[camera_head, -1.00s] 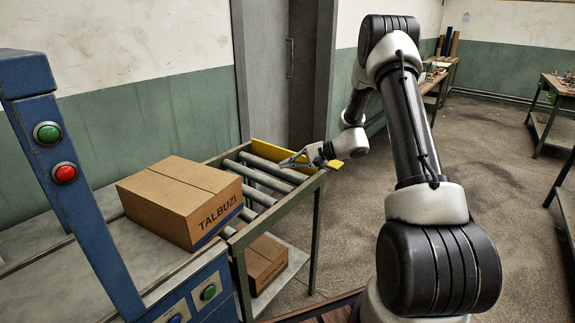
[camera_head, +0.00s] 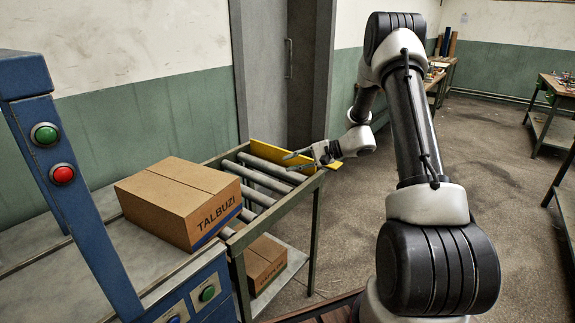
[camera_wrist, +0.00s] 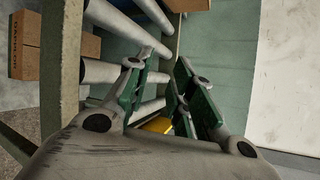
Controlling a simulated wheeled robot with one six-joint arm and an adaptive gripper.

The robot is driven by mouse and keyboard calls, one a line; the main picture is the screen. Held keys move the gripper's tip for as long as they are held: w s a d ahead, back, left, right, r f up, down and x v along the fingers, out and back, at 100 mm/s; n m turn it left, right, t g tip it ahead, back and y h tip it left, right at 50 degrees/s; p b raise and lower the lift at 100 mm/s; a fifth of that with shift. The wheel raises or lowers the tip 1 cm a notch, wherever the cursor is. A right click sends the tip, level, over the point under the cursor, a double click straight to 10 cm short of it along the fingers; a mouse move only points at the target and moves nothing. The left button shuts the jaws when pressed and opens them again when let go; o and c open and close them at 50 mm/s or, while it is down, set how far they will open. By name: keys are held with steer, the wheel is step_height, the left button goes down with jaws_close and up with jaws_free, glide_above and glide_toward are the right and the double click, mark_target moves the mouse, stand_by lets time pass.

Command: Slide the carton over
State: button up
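A brown carton (camera_head: 180,202) marked TALBUZI sits on the grey machine bed at the left, its right end beside the roller table. My gripper (camera_head: 296,160) is over the far right end of the rollers, near the yellow end plate (camera_head: 268,154), well apart from the carton. In the wrist view my gripper (camera_wrist: 162,92) shows its two green-padded fingers spread with nothing between them. The yellow plate (camera_wrist: 158,125) shows partly behind the fingers there.
The roller table (camera_head: 318,215) has metal rollers (camera_head: 262,180) free of boxes. More cartons (camera_head: 262,262) lie on its lower shelf. A blue post (camera_head: 75,180) with green and red buttons stands at the left. Open floor lies to the right.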

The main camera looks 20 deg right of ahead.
steer(key=v, duration=0.9)
steer(key=shift+d, duration=0.2)
steer(key=shift+s+r, duration=0.1)
jaws_close()
